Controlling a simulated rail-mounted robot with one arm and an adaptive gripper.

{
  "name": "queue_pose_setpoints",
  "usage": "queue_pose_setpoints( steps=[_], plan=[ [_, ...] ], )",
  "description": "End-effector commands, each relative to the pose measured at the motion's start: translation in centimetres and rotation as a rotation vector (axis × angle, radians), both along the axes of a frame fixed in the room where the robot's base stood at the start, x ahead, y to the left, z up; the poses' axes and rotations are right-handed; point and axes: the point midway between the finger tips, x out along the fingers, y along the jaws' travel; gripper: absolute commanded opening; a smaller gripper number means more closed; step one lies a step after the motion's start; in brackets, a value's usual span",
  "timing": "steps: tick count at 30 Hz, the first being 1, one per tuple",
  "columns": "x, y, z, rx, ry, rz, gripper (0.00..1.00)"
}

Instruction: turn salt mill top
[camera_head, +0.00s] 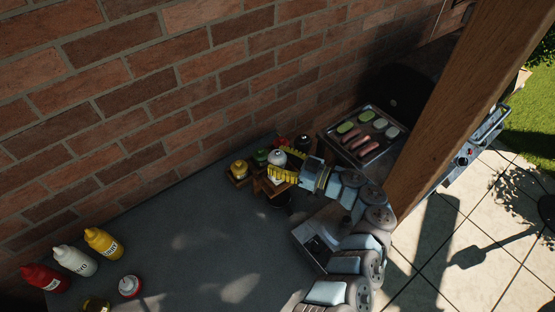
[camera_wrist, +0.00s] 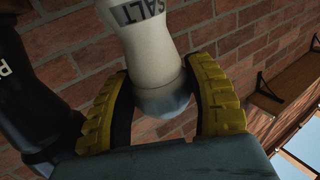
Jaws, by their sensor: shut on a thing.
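The salt mill is white with a grey band reading SALT; its body (camera_wrist: 150,45) shows upside down in the wrist view, with its rounded top (camera_wrist: 163,100) between the yellow finger pads. My gripper (camera_wrist: 165,105) is shut on that top, one pad on each side. In the head view the white mill (camera_head: 277,157) stands by the brick wall, with my gripper (camera_head: 284,172) at it. The fingers and arm partly hide it there.
A black mill (camera_wrist: 35,90) stands close beside the salt mill. A wooden rack (camera_head: 262,190) with a yellow-topped jar (camera_head: 239,169) is near. Red (camera_head: 45,279), white (camera_head: 75,260) and yellow (camera_head: 103,242) bottles stand at left. A grill tray (camera_head: 375,116) holds food. The table's middle is clear.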

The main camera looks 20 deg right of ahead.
Motion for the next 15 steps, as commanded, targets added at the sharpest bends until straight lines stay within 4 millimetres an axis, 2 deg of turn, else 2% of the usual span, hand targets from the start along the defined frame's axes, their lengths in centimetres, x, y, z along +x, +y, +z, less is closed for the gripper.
queue_pose_setpoints(
  steps=[1,2,3,4,15],
  plan=[
    [-0.01,0.06,-0.1,0.0,0.001,0.001,0.19],
    [-0.01,0.06,-0.1,0.0,0.001,0.001,0.64],
    [-0.01,0.06,-0.09,0.0,0.001,0.001,0.76],
    [0.0,0.05,-0.08,0.0,0.001,0.001,0.83],
    [0.0,0.03,0.16,-0.001,0.001,0.0,0.83]
  ],
)
